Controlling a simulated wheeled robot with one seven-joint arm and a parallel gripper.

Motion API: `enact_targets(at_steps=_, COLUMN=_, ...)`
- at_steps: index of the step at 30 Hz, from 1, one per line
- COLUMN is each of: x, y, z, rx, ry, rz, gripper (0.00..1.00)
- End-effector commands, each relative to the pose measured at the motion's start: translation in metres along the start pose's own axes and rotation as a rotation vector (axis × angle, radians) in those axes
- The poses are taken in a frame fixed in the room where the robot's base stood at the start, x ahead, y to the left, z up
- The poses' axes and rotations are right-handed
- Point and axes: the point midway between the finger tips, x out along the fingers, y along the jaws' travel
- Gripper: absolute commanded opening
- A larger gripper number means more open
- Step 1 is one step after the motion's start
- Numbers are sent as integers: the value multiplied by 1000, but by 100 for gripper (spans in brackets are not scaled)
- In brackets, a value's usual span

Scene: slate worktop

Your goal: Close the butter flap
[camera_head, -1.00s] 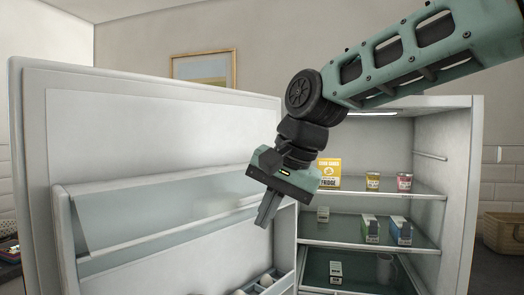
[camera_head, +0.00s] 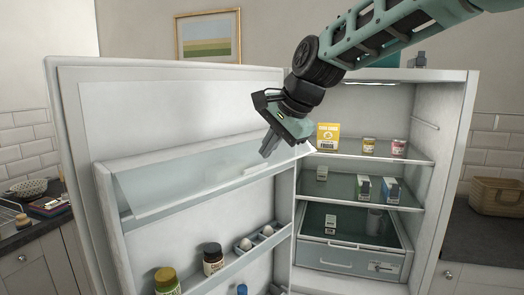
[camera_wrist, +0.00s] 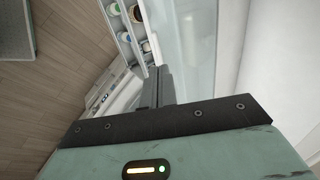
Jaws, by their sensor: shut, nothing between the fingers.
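The butter flap (camera_head: 200,180) is a long, pale, translucent panel on the upper compartment of the open fridge door (camera_head: 180,110). It slants outwards at its lower edge; I cannot tell its exact angle. In the wrist view a pale panel, likely the flap (camera_wrist: 190,35), lies just beyond the fingers. My gripper (camera_head: 267,148) is shut and empty, pointing down near the flap's right end. I cannot tell whether it touches the flap. The gripper's fingers also show in the wrist view (camera_wrist: 158,88).
Lower door shelves hold jars (camera_head: 213,259) and an egg rack (camera_head: 260,238). The fridge interior right of the door has cartons (camera_head: 328,137), tins (camera_head: 369,146) and a drawer (camera_head: 350,262). A basket (camera_head: 497,196) stands on the right worktop.

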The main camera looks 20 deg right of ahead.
Motion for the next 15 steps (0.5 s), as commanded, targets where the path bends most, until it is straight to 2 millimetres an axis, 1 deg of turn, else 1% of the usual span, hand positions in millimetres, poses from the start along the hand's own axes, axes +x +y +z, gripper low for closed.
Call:
enact_targets(at_steps=3, x=16, y=-1, z=0, rx=0, ry=0, rz=3, gripper=0)
enact_targets(at_steps=6, x=27, y=-1, z=0, rx=0, ry=0, rz=2, gripper=0)
enact_targets(at_steps=10, x=34, y=0, z=0, rx=0, ry=1, rz=1, gripper=0)
enact_targets(at_steps=15, x=36, y=0, z=0, rx=0, ry=1, rz=-1, gripper=0)
